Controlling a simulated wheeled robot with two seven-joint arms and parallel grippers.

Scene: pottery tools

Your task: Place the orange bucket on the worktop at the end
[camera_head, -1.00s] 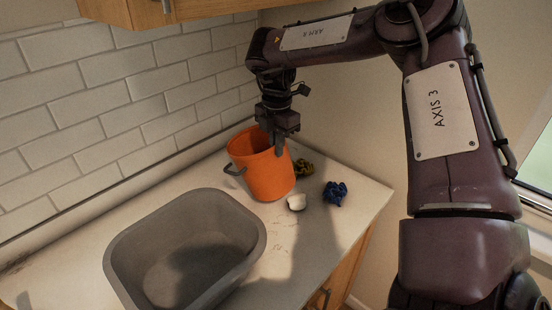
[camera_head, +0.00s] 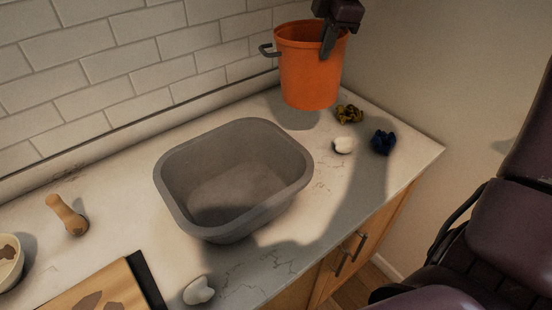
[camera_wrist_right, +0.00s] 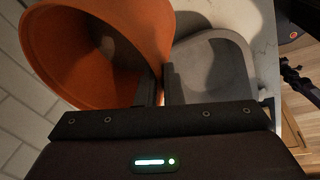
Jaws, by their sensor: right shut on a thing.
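The orange bucket (camera_head: 309,76) hangs upright above the far right end of the worktop (camera_head: 112,189), its shadow on the surface below and apart from it. My right gripper (camera_head: 330,40) comes down from the top edge and is shut on the bucket's right rim, with one finger showing on the outside. In the right wrist view the bucket (camera_wrist_right: 98,45) fills the upper left, its rim at the jaws. The bucket looks empty inside as far as I can see. My left gripper is not in view.
A grey basin (camera_head: 235,222) stands mid-worktop. A wooden tool (camera_head: 68,214), a bowl (camera_head: 9,262), a board (camera_head: 100,285) and a white lump (camera_head: 198,290) sit at front left. The tiled wall runs behind.

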